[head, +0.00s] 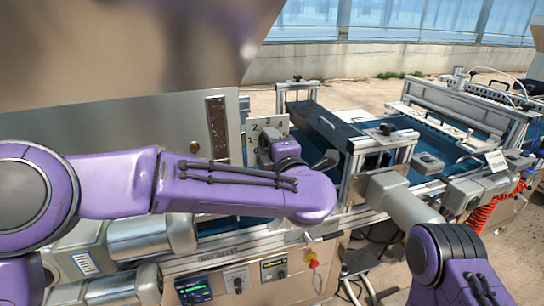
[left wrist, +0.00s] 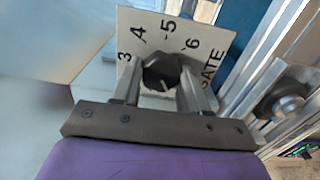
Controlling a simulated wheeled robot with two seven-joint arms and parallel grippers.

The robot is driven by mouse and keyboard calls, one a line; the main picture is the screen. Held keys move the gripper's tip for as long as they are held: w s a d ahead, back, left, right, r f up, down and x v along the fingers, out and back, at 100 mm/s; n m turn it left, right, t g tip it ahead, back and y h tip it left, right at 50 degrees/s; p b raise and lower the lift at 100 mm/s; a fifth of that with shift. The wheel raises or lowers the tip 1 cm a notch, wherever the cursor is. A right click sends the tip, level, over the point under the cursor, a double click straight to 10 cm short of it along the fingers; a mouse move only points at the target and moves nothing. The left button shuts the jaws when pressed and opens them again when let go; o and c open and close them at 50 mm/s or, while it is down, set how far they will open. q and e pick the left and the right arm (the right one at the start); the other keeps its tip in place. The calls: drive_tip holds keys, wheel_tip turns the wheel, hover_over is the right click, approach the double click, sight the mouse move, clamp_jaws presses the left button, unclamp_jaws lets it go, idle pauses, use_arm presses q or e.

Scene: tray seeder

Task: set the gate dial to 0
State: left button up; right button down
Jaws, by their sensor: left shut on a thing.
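The gate dial's pale plate (head: 281,124) stands left of centre in the head view, partly hidden by my left gripper (head: 267,146). In the left wrist view the plate (left wrist: 207,32) shows the numbers 3 to 6 and the word GATE. The dark dial knob (left wrist: 160,70) sits between my left fingers (left wrist: 163,80), which are shut on it. A short white mark shows on the knob's near side, away from the visible numbers.
A metal panel (head: 170,120) stands left of the plate. The seeder's metal frame (head: 352,165) rises close on the right. A control panel (head: 238,280) with a screen and a red knob (head: 313,264) lies below. Red coiled hose (head: 488,212) hangs at the right.

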use_arm(q)
drive_tip(key=shift+f+n+b, duration=0.2)
drive_tip(key=shift+n+b, duration=0.8)
drive_tip(key=shift+n, duration=0.1)
drive_tip(key=o, duration=1.1)
drive_tip(key=shift+r, duration=0.1)
drive_tip(key=shift+c, duration=0.2)
drive_tip(key=shift+s, duration=0.1)
drive_tip(key=b+v, duration=0.2)
drive_tip(key=v, duration=0.8)
drive_tip(key=shift+s+d+b, duration=0.15)
drive_tip(key=shift+s+b, duration=0.05)
drive_tip(key=shift+b, duration=0.2)
drive_tip(key=shift+r, duration=0.1)
